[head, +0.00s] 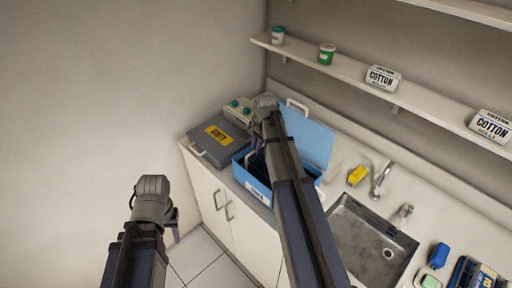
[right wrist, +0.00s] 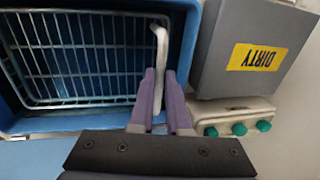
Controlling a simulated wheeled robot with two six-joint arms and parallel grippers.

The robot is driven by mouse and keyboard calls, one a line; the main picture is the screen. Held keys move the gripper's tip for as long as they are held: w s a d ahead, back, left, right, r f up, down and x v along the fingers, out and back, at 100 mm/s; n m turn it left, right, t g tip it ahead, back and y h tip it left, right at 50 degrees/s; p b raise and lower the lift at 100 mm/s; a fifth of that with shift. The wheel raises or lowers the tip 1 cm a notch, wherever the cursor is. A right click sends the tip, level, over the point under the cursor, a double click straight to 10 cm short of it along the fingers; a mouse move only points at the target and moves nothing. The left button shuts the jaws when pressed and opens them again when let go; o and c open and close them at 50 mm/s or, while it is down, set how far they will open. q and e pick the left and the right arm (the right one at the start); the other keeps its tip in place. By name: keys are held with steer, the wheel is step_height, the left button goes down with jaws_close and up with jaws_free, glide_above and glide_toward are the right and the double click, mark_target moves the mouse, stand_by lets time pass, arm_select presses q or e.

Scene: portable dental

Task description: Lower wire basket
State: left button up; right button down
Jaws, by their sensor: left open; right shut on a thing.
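The wire basket (right wrist: 80,60) is a pale wire grid with a light handle (right wrist: 159,50). It lies within the walls of the blue box (right wrist: 183,45) in the right wrist view; how deep it sits is hard to tell. The blue box (head: 257,187) stands on the counter with its lid (head: 308,136) raised. My right gripper (head: 256,147) is over the box, its purple fingers (right wrist: 160,85) shut on the basket handle. My right arm hides part of the box in the head view. My left gripper (head: 174,222) is open and empty, in front of the cabinets.
A grey case labelled DIRTY (head: 217,141) is left of the box, with a pale device with green knobs (head: 239,109) behind. A yellow item (head: 357,175) and a sink (head: 371,240) are to the right. A shelf (head: 345,68) runs above.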

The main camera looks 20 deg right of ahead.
step_height(320, 180, down, 3)
steer(key=shift+f+b, duration=0.15)
steer(key=shift+b, duration=1.1)
steer(key=shift+s, duration=0.1)
steer(key=c, duration=0.9)
jaws_free()
steer(key=shift+r, duration=0.25)
steer(key=r+p, duration=0.2)
steer(key=s+r+p, duration=0.1)
steer(key=r+p, duration=0.4)
steer(key=p, duration=0.1)
steer(key=shift+s+d+r, duration=0.15)
steer(key=shift+d+r, duration=0.05)
steer(key=shift+d, duration=0.05)
